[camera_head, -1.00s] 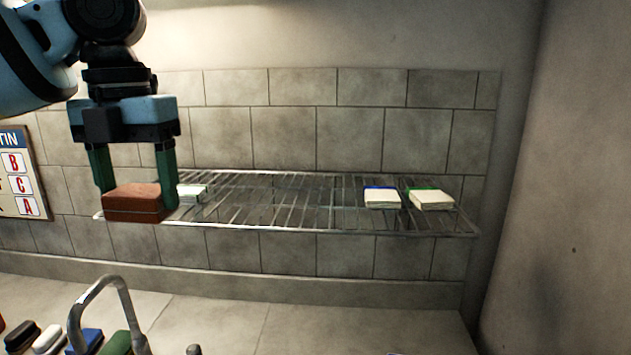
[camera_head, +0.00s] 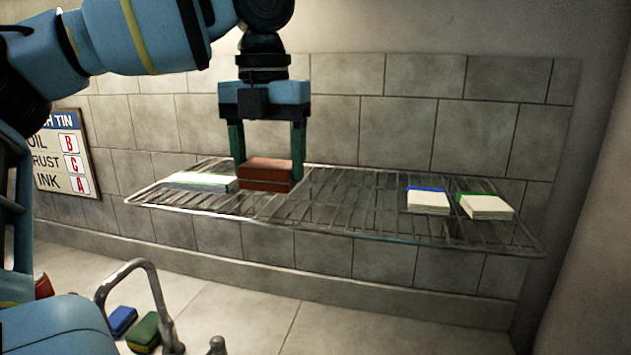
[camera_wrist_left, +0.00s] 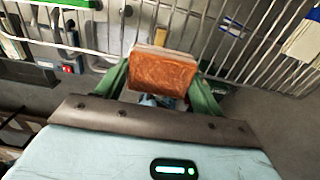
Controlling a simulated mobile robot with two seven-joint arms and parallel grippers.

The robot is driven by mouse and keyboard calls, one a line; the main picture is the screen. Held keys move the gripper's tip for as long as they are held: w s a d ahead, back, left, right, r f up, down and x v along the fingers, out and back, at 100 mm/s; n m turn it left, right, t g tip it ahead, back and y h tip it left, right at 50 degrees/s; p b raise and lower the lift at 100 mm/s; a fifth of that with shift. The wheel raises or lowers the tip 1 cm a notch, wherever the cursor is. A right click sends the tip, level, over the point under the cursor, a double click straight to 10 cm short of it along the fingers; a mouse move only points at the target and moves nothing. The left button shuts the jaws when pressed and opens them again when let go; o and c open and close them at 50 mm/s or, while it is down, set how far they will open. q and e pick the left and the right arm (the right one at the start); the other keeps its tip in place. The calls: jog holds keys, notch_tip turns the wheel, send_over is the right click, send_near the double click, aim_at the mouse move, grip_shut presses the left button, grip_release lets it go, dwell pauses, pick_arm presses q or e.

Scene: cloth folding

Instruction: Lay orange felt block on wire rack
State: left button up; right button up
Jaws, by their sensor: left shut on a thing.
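The orange felt block (camera_head: 265,174) looks reddish brown in the head view. My left gripper (camera_head: 268,180) is shut on it, with a green finger at each side, pointing down. The block is over the left half of the wire rack (camera_head: 335,200), which hangs along the tiled wall. I cannot tell whether the block's underside touches the wires. In the left wrist view the block (camera_wrist_left: 160,75) sits between the fingers, with rack bars (camera_wrist_left: 235,45) behind it. My right gripper is not in view.
A pale block (camera_head: 200,181) lies on the rack just left of the held one. A blue-edged block (camera_head: 428,202) and a green-edged block (camera_head: 487,207) lie at its right. The rack's middle is clear. A tap (camera_head: 150,275) and blocks are below; a letter sign (camera_head: 64,155) is left.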

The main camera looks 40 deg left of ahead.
pick_arm(q)
jog(key=w, duration=0.2)
jog(key=w+d, duration=0.1)
jog(key=w, duration=0.1)
jog(key=w+d, duration=0.1)
jog(key=w, duration=0.1)
jog(key=shift+w+d+f, duration=0.1)
jog(key=shift+w+f, duration=0.1)
jog(key=shift+f, duration=0.1)
jog(key=shift+s+f, duration=0.1)
jog(key=shift+f, duration=0.25)
jog(key=shift+f+p, duration=0.35)
jog(key=shift+f, duration=1.05)
jog(key=shift+f, duration=0.1)
jog(key=o, duration=0.9)
notch_tip(320, 180, up, 12)
jog(key=shift+r+b, duration=0.15)
jog(key=shift+b, duration=0.2)
